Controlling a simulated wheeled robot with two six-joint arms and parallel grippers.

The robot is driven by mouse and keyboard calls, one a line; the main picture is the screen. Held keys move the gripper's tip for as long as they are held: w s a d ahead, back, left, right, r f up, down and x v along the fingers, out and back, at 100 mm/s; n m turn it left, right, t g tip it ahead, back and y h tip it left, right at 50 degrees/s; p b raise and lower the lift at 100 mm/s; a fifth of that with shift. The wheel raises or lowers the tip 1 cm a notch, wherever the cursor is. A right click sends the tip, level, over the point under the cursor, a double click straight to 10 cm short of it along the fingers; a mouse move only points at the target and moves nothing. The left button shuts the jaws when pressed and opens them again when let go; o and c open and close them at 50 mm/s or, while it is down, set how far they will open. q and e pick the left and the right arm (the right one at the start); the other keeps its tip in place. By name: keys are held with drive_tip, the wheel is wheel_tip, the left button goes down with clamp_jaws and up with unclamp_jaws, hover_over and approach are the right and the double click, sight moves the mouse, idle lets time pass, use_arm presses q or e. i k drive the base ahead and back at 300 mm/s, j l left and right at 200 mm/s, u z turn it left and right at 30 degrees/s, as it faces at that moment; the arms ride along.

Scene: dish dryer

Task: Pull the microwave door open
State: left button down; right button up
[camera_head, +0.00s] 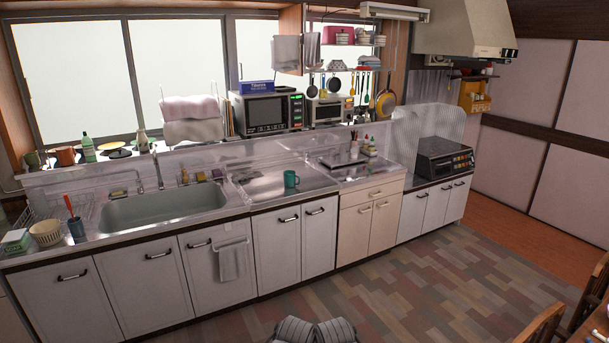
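The microwave (265,113) stands on the raised ledge behind the counter, under the window. Its dark door (264,112) faces the room and looks shut. A control panel (297,109) with green marks is on its right side. A handle on the door is too small to make out. Neither of my grippers shows in the head view, so I cannot see their state. The microwave is across the floor, beyond the counter.
A blue box (257,88) sits on the microwave. The floor (400,285) before the cabinets is largely clear.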

sight(261, 113)
drive_tip(key=i+u, duration=0.1)
drive_tip(key=i, duration=2.7)
drive_tip(key=i+u, duration=0.15)
drive_tip(key=i, duration=1.2)
